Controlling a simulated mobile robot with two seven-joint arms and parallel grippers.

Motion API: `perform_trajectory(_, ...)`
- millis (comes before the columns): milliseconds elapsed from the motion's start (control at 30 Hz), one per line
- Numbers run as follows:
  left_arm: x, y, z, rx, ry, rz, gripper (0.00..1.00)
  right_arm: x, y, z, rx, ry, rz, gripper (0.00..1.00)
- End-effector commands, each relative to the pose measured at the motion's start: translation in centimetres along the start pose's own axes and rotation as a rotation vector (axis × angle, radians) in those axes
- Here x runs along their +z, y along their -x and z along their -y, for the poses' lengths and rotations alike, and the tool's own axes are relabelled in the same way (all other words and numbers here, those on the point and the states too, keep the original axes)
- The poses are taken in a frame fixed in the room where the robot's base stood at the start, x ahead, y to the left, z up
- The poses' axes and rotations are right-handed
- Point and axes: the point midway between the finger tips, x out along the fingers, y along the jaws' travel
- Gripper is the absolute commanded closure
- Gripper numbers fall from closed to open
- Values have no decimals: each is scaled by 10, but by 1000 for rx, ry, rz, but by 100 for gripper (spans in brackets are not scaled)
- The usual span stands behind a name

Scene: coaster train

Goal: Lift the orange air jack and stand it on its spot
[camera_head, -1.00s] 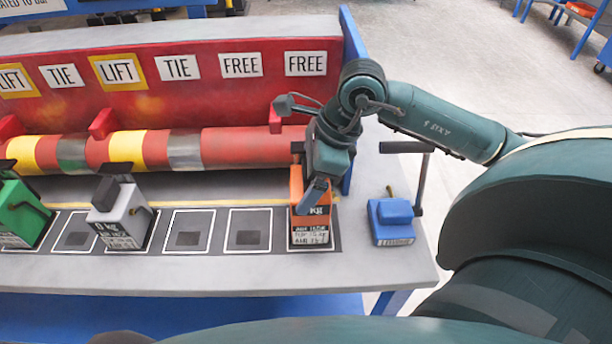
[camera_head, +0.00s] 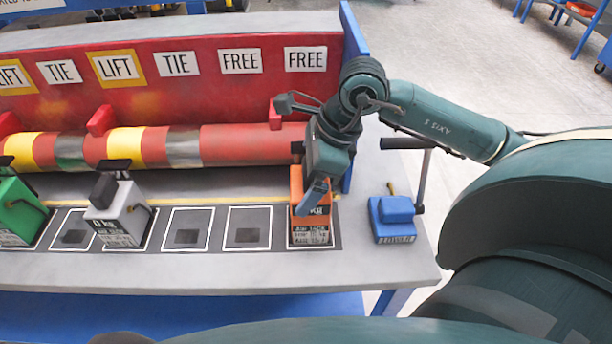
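The orange air jack (camera_head: 298,185) stands upright at the right end of the row of marked spots on the bench, inside a white-outlined square. A label shows low on its front. My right gripper (camera_head: 312,196) points down at the jack, over its top and front, and hides part of it. The view does not show whether its fingers are closed on the jack. My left gripper is not in view.
A green jack (camera_head: 18,212) and a grey jack (camera_head: 122,215) stand at left. Two empty outlined spots (camera_head: 248,213) lie between the grey and orange jacks. A blue pump (camera_head: 395,220) with a lever stands at right. A red banded pipe (camera_head: 250,145) runs behind.

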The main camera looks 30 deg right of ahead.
Motion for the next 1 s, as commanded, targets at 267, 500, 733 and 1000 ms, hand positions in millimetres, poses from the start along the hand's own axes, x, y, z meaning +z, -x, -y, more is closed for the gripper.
perform_trajectory(267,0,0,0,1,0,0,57,-3,-3,-1,7,-3,-9,0)
perform_trajectory(500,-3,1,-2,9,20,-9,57,-2,11,0,1,-1,-6,0)
perform_trajectory(733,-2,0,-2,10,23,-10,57,-1,64,1,-4,-1,-5,0)
perform_trajectory(1000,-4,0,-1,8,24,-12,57,-1,115,0,-1,-1,-4,0)
